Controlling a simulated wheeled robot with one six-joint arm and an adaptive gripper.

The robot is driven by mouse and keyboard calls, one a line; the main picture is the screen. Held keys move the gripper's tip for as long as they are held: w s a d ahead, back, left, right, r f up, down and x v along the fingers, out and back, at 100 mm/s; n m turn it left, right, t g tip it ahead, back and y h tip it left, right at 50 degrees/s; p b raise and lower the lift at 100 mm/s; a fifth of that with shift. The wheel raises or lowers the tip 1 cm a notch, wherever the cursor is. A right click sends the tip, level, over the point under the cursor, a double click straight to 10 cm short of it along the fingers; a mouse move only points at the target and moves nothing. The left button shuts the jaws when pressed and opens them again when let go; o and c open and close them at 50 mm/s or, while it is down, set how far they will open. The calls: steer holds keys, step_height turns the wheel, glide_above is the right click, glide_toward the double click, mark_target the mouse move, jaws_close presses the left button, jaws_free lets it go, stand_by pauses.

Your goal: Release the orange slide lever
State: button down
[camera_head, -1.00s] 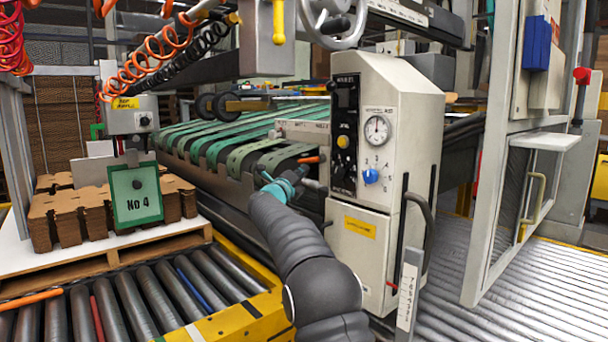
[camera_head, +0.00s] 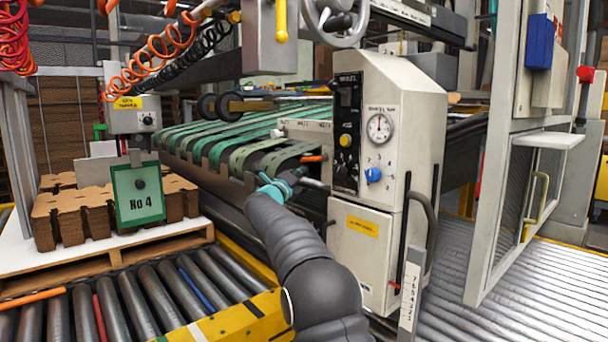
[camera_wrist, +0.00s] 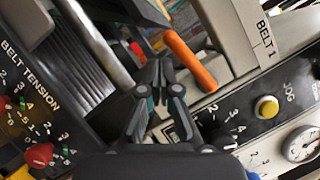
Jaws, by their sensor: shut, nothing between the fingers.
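The orange slide lever (camera_head: 312,159) sticks out at the left side of the beige control cabinet, by the end of the green belts. In the wrist view the lever (camera_wrist: 191,60) is a slanted orange handle just right of my fingertips. My gripper (camera_wrist: 159,66) is shut and empty, its tips together. A narrow gap seems to show between the tips and the lever; I cannot tell their depth apart. In the head view my gripper (camera_head: 298,174) is below and left of the lever, partly hidden by my arm.
The cabinet (camera_head: 398,100) carries a dial, a yellow button and a blue knob. The wrist view shows a belt tension panel (camera_wrist: 30,110) with a red knob and a metal bar (camera_wrist: 95,45). A roller conveyor (camera_head: 130,300) and pallet of cardboard (camera_head: 75,215) lie left.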

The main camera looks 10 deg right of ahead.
steer(key=s+a+f+b, duration=0.1)
steer(key=s+a+f, duration=0.2)
steer(key=a, duration=0.3)
steer(key=shift+s+a+f, duration=0.25)
steer(key=shift+s+f, duration=0.05)
steer(key=shift+s, duration=0.15)
